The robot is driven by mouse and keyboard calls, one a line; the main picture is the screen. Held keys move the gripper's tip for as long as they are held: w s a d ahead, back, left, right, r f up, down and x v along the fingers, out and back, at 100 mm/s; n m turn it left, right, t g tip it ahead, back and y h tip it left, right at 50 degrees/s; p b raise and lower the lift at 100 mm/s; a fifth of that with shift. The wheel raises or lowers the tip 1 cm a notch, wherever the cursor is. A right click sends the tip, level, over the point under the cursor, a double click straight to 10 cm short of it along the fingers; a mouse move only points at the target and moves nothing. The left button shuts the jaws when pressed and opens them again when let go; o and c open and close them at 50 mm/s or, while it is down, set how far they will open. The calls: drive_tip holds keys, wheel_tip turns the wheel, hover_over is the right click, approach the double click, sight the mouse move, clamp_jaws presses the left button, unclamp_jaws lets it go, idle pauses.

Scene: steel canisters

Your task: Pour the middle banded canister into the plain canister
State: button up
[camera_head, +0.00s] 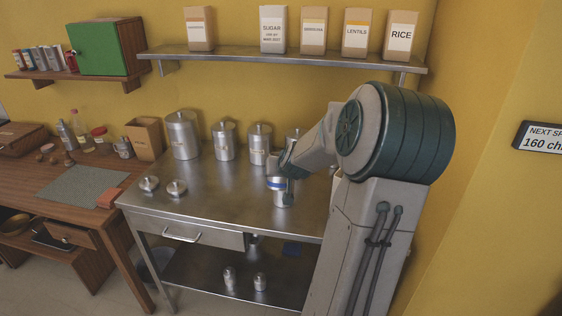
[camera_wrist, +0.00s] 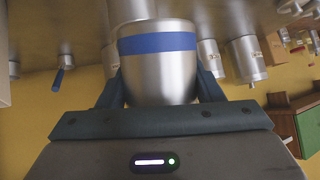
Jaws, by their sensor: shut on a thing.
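My gripper (camera_head: 281,184) is shut on a steel canister with a blue band (camera_wrist: 158,45), held over the front part of the steel table. The banded canister also shows in the head view (camera_head: 276,183), partly covered by my gripper. In the wrist view it sits between both fingers. Another steel surface (camera_wrist: 130,10) shows just beyond its band end; I cannot tell whether it is a second canister or a reflection. No plain open canister is clearly seen in the head view; my arm hides the table's right part. No poured contents are visible.
Several lidded canisters (camera_head: 183,135) stand along the back of the steel table (camera_head: 215,196). Two loose lids (camera_head: 149,183) (camera_head: 177,187) lie at its left front. A wall shelf (camera_head: 280,59) with packets is above. A wooden desk (camera_head: 60,205) adjoins left.

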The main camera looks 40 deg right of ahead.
sight(280, 181)
drive_tip(key=p, duration=0.1)
drive_tip(key=g+y+p, duration=0.1)
drive_tip(key=p, duration=0.1)
drive_tip(key=shift+s+a+f, duration=0.15)
drive_tip(key=shift+a+f, duration=0.1)
drive_tip(key=shift+f, duration=0.1)
drive_tip(key=f+g+y+p, duration=0.1)
drive_tip(key=p, duration=0.3)
drive_tip(key=f+m+g+y+p, duration=0.1)
drive_tip(key=g+p, duration=0.1)
drive_tip(key=p, duration=0.3)
drive_tip(key=shift+s+a+y, duration=0.15)
drive_tip(key=shift+y, duration=0.25)
drive_tip(key=shift+f+b, duration=0.3)
drive_tip(key=shift+r+y+p, duration=0.25)
drive_tip(key=shift+y+p, duration=0.15)
drive_tip(key=shift+p, duration=0.45)
drive_tip(key=shift+s+g+y+p, duration=0.1)
drive_tip(key=shift+g+y+p, duration=0.3)
drive_tip(key=shift+g+p, duration=0.4)
drive_tip(key=shift+r+m+g+y+p, duration=0.6)
drive_tip(key=shift+y+p, duration=0.4)
drive_tip(key=shift+p, duration=1)
drive_tip(key=shift+w+d+r+g, duration=0.15)
drive_tip(key=shift+w+d+g, duration=0.05)
drive_tip(key=shift+d+g, duration=0.1)
drive_tip(key=shift+r+y, duration=0.15)
drive_tip(key=shift+y, duration=0.35)
